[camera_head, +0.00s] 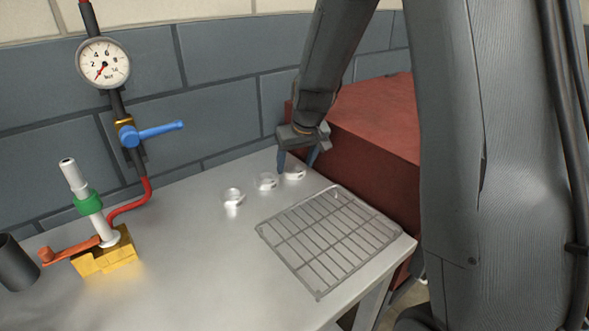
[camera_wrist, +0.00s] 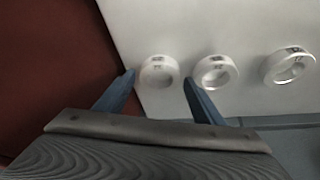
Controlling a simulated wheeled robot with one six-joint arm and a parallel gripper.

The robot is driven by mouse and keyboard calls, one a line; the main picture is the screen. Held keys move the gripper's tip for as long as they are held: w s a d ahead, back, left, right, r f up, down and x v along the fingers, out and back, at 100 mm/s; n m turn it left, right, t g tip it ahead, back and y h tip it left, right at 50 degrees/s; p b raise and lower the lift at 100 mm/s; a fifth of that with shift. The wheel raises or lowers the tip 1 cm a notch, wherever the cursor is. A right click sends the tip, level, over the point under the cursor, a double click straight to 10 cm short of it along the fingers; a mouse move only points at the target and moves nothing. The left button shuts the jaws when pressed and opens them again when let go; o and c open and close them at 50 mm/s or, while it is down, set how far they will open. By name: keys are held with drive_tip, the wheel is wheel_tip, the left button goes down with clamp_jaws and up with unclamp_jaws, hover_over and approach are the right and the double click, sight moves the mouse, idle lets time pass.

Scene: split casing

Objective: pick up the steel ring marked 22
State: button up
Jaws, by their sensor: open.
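Three shiny pale rings stand in a row on the metal table. In the head view, the rightmost ring (camera_head: 293,173) is at my gripper (camera_head: 297,168), with the middle ring (camera_head: 265,182) and the left ring (camera_head: 233,196) farther left. In the wrist view, my open gripper (camera_wrist: 159,81) has one blue finger on each side of the nearest ring (camera_wrist: 147,73), which sits between and just beyond the tips. The other two rings, the middle one (camera_wrist: 204,76) and the far one (camera_wrist: 272,72), lie to the right. Each has a dark mark too blurred to read.
A wire rack (camera_head: 330,237) lies at the table's front right. A red block (camera_head: 375,125) stands close beside my gripper. A yellow-based fitting (camera_head: 107,255), a blue-handled valve (camera_head: 150,132), a gauge (camera_head: 103,63) and a dark cup (camera_head: 17,264) are at the left.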

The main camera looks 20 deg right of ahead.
drive_tip(key=shift+w+f, duration=0.25)
drive_tip(key=shift+f, duration=0.3)
drive_tip(key=shift+c, duration=0.3)
drive_tip(key=c, duration=1.1)
drive_tip(key=shift+r, duration=0.1)
